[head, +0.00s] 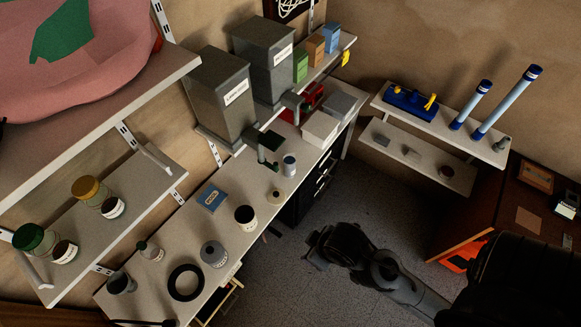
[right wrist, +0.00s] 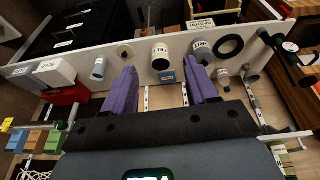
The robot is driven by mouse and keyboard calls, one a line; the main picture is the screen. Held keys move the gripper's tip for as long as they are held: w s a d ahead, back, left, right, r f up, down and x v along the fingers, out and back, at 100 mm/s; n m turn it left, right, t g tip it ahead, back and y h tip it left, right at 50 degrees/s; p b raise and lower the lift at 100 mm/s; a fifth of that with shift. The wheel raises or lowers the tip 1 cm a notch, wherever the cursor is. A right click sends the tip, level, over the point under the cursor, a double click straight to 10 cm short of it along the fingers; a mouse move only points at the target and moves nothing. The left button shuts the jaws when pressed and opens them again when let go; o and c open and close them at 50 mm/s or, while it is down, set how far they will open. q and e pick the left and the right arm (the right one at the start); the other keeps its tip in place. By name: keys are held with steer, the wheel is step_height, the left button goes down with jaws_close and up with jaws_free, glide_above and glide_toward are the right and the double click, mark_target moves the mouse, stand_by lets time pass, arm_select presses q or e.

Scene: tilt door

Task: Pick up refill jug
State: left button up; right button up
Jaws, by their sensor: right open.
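No object is clearly marked as the refill jug. The likeliest is a white cylinder with a dark top (head: 245,217) on the long bench; its label is too small to read surely. In the right wrist view this labelled cylinder (right wrist: 160,56) lies ahead, between the fingertips in the picture. My right gripper (right wrist: 163,68) is open, its two purple fingers apart with nothing between them. In the head view my right gripper (head: 314,250) is over the floor, right of the bench and apart from the cylinder. My left gripper is not in view.
A grey labelled container (head: 213,254), black ring (head: 186,283), blue packet (head: 211,198), small round item (head: 275,195) and can (head: 289,164) share the bench (head: 180,226). Grey bins (head: 218,95) stand behind. Shelves (head: 125,215) overhang the left. Open floor (head: 300,292) lies right.

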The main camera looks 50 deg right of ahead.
steer(key=shift+o, duration=0.4)
steer(key=o, duration=0.6)
